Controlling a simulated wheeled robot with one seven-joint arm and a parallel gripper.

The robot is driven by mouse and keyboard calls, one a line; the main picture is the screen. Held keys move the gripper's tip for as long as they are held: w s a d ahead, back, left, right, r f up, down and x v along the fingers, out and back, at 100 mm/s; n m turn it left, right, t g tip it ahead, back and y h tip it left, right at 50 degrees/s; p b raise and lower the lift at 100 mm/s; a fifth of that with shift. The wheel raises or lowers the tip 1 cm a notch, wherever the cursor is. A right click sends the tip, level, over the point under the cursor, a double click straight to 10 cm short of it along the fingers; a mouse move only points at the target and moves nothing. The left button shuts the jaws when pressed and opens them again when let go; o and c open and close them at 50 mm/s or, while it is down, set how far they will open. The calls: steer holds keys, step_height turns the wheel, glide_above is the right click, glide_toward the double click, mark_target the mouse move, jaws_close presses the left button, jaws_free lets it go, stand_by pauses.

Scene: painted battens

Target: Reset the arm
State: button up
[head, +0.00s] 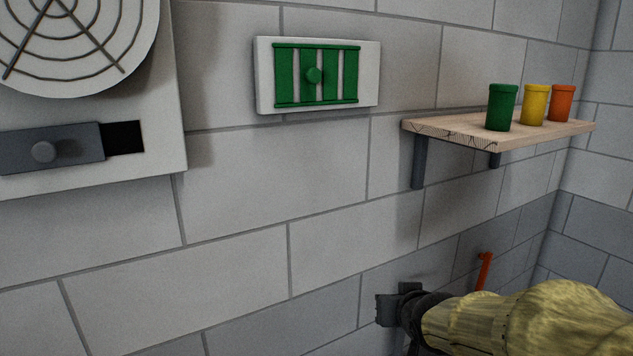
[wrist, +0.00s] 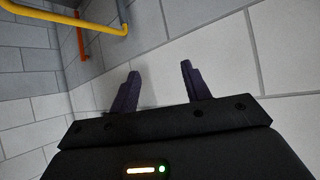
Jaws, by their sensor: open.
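My gripper (head: 388,300) is at the lower right of the head view, at the end of my yellow-sleeved arm, below the wooden shelf and in front of the block wall. In the wrist view my gripper (wrist: 158,85) shows two dark fingers standing apart, with nothing between them but grey wall behind. The gripper holds nothing.
A wooden shelf (head: 450,130) carries a green cup (head: 501,107), a yellow cup (head: 535,105) and an orange cup (head: 562,103). A green slatted vent (head: 313,76) and a dark slider (head: 60,147) are on the wall. A yellow rail (wrist: 75,19) and an orange bar (wrist: 81,42) show nearby.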

steer(key=s+f+g, duration=0.8)
steer(key=s+f, duration=0.6)
steer(key=shift+f, duration=0.35)
steer(key=shift+a, duration=0.1)
steer(key=shift+c, duration=1.2)
steer(key=shift+a, duration=0.15)
